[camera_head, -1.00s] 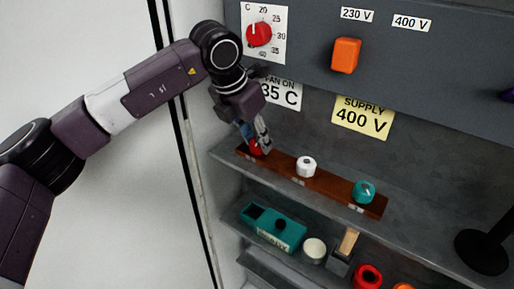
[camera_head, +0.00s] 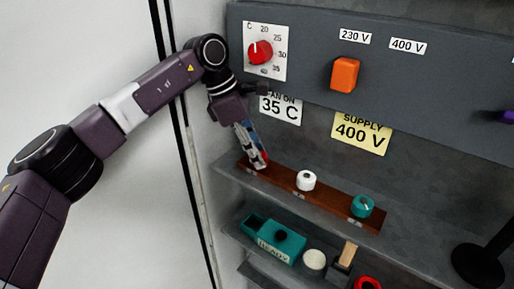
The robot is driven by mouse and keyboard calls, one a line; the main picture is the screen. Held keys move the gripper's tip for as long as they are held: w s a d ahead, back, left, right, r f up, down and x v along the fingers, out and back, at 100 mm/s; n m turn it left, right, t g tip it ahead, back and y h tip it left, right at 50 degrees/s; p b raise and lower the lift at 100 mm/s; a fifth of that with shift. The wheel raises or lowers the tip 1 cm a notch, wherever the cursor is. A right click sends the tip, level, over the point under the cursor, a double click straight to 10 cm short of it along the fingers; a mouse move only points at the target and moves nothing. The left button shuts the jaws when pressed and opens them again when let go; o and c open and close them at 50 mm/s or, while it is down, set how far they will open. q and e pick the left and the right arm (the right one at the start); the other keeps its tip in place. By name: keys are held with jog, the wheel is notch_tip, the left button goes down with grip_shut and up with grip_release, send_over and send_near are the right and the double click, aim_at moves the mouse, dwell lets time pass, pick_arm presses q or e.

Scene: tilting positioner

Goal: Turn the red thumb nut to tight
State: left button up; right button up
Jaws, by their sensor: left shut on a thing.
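The red thumb nut (camera_head: 255,162) is at the left end of a brown wooden strip (camera_head: 285,177) on the upper shelf. My left gripper (camera_head: 256,157) points down over it, shut on the red nut, and its fingers hide most of it. A white nut (camera_head: 306,180) is in the middle of the strip and a teal nut (camera_head: 362,205) is at its right end. The small labels on the strip are too small to read. My right gripper is not in view.
Above is a grey panel with a red dial (camera_head: 260,52) and an orange switch (camera_head: 345,75). A yellow sign (camera_head: 361,132) reads SUPPLY 400 V. A teal box (camera_head: 272,240) and other parts are on the lower shelf. A black stand (camera_head: 478,266) is at the right.

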pick_arm(q)
jog(key=shift+m, duration=0.5)
jog(key=o, duration=1.1)
jog(key=shift+o, duration=0.2)
jog(key=shift+f, duration=0.1)
